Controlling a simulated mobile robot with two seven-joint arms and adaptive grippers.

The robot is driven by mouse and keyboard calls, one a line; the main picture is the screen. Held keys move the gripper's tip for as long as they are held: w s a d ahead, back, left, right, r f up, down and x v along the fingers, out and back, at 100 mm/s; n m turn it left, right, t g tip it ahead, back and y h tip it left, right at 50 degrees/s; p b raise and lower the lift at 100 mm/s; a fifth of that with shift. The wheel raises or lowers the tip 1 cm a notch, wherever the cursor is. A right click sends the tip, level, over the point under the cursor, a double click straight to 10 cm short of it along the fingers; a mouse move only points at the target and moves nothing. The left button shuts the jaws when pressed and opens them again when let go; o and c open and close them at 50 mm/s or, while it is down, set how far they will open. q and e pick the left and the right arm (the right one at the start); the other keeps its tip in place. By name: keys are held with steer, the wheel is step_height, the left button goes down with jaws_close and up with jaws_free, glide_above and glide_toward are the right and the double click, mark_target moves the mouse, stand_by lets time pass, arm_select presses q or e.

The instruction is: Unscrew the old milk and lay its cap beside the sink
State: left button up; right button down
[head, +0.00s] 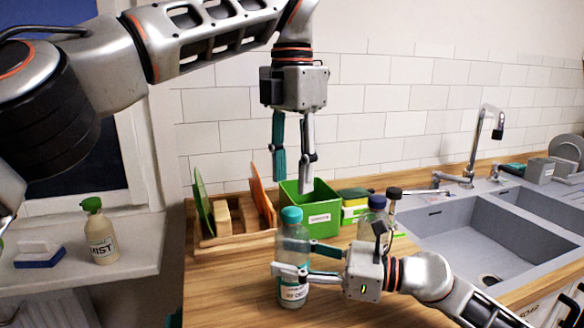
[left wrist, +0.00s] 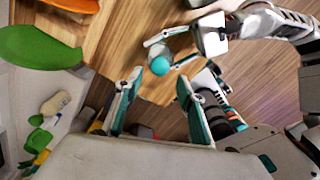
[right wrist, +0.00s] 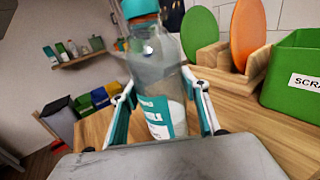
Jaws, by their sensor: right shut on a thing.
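A clear bottle (head: 293,245) with a teal cap (head: 291,215) and a teal-and-white label stands upright on the wooden counter. White liquid shows low inside it in the right wrist view (right wrist: 157,85). I take it for the old milk; its label is too small to read surely. The cap is on the bottle. My right gripper (head: 290,272) is shut on the bottle's body from the right. My left gripper (head: 293,165) points down above the cap, open and empty, with a clear gap. The cap also shows beyond its fingers in the left wrist view (left wrist: 160,65). The grey sink (head: 432,232) is at the right.
A green bin (head: 318,215) and a wooden rack (head: 228,240) with boards stand behind the bottle. A blue-capped bottle (head: 376,203) and a dark-capped bottle (head: 394,193) stand close to my right gripper. A spray bottle (head: 100,235) is on the sill. The front counter is clear.

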mark_target(293, 211)
arm_select(q)
step_height(293, 211, down, 7)
steer(key=shift+f, duration=0.2)
stand_by(0.4)
jaws_close()
steer(key=n, duration=0.6)
steer(key=shift+r, duration=0.1)
steer(key=n, duration=0.6)
steer(key=shift+n, duration=0.4)
